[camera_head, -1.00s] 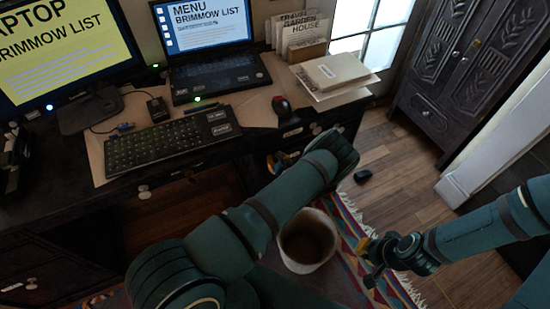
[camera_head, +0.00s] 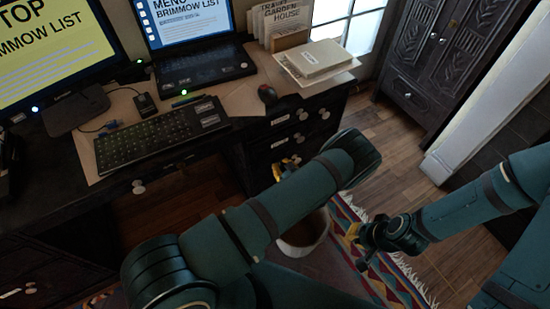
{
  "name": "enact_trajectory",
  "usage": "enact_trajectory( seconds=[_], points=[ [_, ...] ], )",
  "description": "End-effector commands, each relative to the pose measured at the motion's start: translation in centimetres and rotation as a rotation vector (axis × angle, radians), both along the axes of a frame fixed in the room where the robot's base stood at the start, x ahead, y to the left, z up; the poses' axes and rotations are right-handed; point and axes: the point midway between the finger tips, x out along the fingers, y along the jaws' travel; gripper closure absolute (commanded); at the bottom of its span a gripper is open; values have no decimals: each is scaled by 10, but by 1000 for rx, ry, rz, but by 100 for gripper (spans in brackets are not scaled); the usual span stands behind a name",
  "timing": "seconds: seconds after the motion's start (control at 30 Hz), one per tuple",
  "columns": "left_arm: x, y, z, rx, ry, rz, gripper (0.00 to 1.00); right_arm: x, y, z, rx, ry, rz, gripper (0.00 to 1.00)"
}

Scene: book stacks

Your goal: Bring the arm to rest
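My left arm reaches in from the lower left. Its gripper (camera_head: 284,167) is mostly hidden behind the arm's own links, and only a yellow part shows in front of the desk drawers. Whether it is open or shut cannot be seen. My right arm comes in from the right. Its gripper (camera_head: 357,246) hangs above the rug, with its fingertips apart and nothing seen between them.
A bin (camera_head: 305,236) stands on the patterned rug (camera_head: 400,285), partly hidden by my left arm. Wood floor (camera_head: 405,150) is clear toward the dark cabinet (camera_head: 437,60).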

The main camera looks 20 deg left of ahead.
Motion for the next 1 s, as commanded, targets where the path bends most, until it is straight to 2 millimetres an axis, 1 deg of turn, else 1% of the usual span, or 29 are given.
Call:
enact_trajectory(
  seconds=[0.1, 0.33, 0.4, 0.47, 0.57, 0.63, 0.67, 0.7, 0.77, 0.8, 0.83, 0.87, 0.9, 0.97, 1.0],
  points=[
    [-4, -5, 2, 1, 0, 1, 100, 0, 0, 1, 0, 1, 0, 100],
    [-5, -6, 2, 0, 0, 2, 100, 0, 0, 1, 0, 1, 0, 100],
    [-9, -3, 1, -10, 7, 19, 100, 0, 0, 1, 0, 1, 0, 100],
    [-17, 3, -1, -36, 25, 68, 100, 0, 0, 1, 0, 1, 0, 100],
    [-52, 19, -10, -140, 85, 238, 100, 0, 0, 1, 0, 1, 0, 100],
    [-91, 27, -18, -262, 142, 424, 100, 0, 0, 1, 0, 1, 0, 100],
    [-110, 26, -21, -325, 166, 514, 100, 0, 0, 1, 0, 1, 0, 100],
    [-134, 23, -24, -412, 192, 633, 100, 0, 0, 1, 0, 1, 0, 100],
    [-166, 11, -25, -546, 221, 808, 100, 0, 0, 1, 0, 1, 0, 100],
    [-185, 0, -23, -636, 230, 922, 100, 0, 0, 1, 0, 1, 0, 100],
    [-197, -10, -21, -704, 233, 1004, 100, 0, 0, 1, 0, 1, 0, 100],
    [-207, -20, -18, -772, 233, 1085, 100, 0, 0, 1, 0, 1, 0, 100],
    [-218, -34, -13, -862, 223, 1190, 100, 0, 0, 1, 0, 1, 0, 100],
    [-229, -56, -2, -997, 195, 1342, 100, 0, 0, 1, 0, 1, 0, 100],
    [-232, -70, 7, -1085, 166, 1440, 100, 0, 0, 1, 0, 1, 0, 100]
  ],
)
